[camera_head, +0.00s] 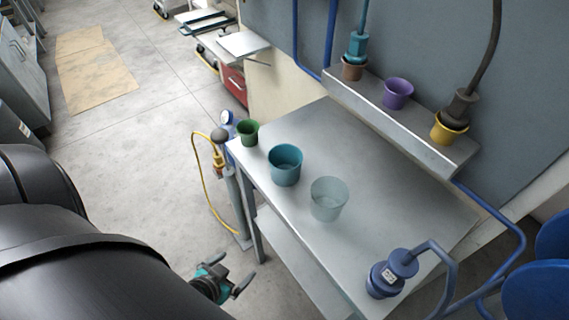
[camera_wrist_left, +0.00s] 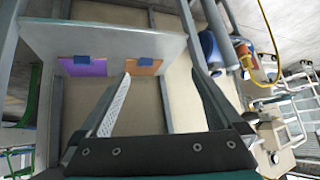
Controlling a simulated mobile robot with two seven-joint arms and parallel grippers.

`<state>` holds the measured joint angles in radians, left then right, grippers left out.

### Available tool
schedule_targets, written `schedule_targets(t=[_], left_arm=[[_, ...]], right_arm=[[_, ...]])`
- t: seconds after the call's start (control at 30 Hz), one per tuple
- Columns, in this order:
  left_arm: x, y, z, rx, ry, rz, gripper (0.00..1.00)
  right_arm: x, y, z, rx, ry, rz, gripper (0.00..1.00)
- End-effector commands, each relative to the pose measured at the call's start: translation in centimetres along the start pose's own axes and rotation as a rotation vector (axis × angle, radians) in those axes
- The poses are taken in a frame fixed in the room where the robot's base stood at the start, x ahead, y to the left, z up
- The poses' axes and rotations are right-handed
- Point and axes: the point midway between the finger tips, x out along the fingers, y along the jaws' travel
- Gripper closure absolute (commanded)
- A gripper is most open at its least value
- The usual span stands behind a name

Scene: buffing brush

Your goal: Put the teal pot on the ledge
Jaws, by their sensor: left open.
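The teal pot (camera_head: 285,169) stands upright on the grey table (camera_head: 383,158), between a dark green pot (camera_head: 248,134) and a translucent pale pot (camera_head: 329,201). The ledge (camera_head: 393,125) is a narrow grey shelf on the wall behind the table. It holds a brown pot (camera_head: 354,70), a purple pot (camera_head: 397,93) and a yellow pot (camera_head: 448,130). My left gripper (camera_head: 232,272) is open and empty, low in front of the table and apart from the teal pot. Its open fingers (camera_wrist_left: 160,76) show in the left wrist view, with no pot between them. My right gripper is out of view.
A blue tool-like object (camera_head: 391,274) with a curved tube is at the table's near right. A blue and grey cylinder with a yellow hose (camera_head: 196,160) stands by the table's left end. Cables hang to the brown and yellow pots. Floor at left is open.

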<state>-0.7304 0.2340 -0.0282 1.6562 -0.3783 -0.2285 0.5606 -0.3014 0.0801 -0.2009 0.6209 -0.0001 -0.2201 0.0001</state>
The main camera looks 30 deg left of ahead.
Motion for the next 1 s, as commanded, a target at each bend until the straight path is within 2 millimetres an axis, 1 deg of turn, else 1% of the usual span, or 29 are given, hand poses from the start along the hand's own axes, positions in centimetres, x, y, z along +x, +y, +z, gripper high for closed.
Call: schedule_targets(t=[0.03,0.07,0.1,0.17,0.2,0.3,0.4,0.5,0.6,0.67,0.77,1.0], left_arm=[[-1.4,-0.4,-2.5,-0.005,0.054,-0.001,0.00],[-2.2,-0.6,-3.9,-0.010,0.085,-0.001,0.00],[-3.2,-0.8,-5.8,-0.015,0.126,-0.001,0.00],[-5.0,-1.0,-8.6,-0.024,0.188,0.003,0.00],[-6.2,-1.1,-10.4,-0.029,0.228,0.007,0.00],[-9.2,-1.1,-14.6,-0.041,0.320,0.023,0.00],[-11.9,-0.8,-17.9,-0.049,0.396,0.040,0.00],[-14.0,-0.6,-20.3,-0.058,0.449,0.056,0.00],[-15.2,-0.4,-21.7,-0.063,0.481,0.067,0.00],[-15.4,-0.3,-22.1,-0.063,0.490,0.070,0.00],[-15.0,-0.2,-22.7,-0.064,0.496,0.073,0.00],[-12.3,0.0,-24.1,-0.063,0.498,0.073,0.00]], right_arm=[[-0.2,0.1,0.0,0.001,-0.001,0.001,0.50],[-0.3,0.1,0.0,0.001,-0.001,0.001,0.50],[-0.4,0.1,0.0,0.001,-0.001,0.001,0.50],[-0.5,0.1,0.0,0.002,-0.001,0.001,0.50],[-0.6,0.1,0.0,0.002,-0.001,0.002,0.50],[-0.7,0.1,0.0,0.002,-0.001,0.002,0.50],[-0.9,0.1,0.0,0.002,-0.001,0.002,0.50],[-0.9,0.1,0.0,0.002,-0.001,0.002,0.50],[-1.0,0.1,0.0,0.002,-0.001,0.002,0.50],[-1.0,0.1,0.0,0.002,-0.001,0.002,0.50],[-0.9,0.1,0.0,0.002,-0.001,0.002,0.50],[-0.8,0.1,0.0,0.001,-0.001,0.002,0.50]])
